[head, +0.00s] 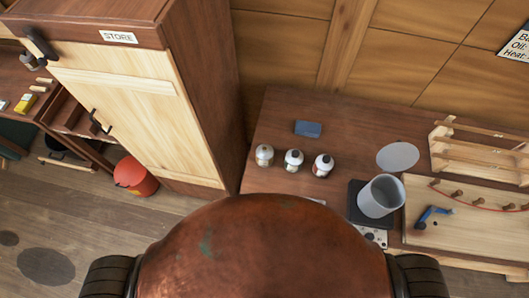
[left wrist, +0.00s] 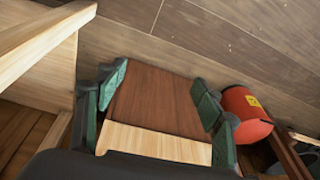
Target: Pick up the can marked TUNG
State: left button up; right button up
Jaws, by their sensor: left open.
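No can shows in that view. My right gripper is not in view.
A tall STORE cabinet (head: 130,85) stands left of the bench (head: 270,122). A blue box (head: 308,128) lies behind the cans. A grey pot (head: 380,196) and a wooden rack (head: 480,150) are to the right. A red container (head: 135,176) is on the floor, also in the wrist view (left wrist: 245,113).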

pick_arm(q)
jog(key=w+r+t+p, duration=0.1)
jog(key=w+r, duration=0.1)
jog(key=r, duration=0.9)
jog(key=w+r+p, duration=0.2)
jog(key=w+r, duration=0.1)
jog(key=r, duration=0.8)
notch_tip(320, 180, up, 24)
jog(key=n+g+p, duration=0.2)
jog(key=n+g, duration=0.1)
jog(key=n, duration=2.9)
send_over(265, 148)
jog(key=shift+s+d+h, duration=0.25)
jog(key=shift+d+h, duration=0.05)
jog(key=shift+h, duration=0.1)
jog(key=shift+w+a+r, duration=0.15)
jog(key=shift+w, duration=0.05)
jog(key=shift+w+a, duration=0.1)
jog(key=shift+a, duration=0.05)
notch_tip(265, 148, down, 8)
jog(key=shift+a+r+p, duration=0.1)
jog(key=shift+r+p, duration=0.1)
jog(key=shift+p, duration=0.5)
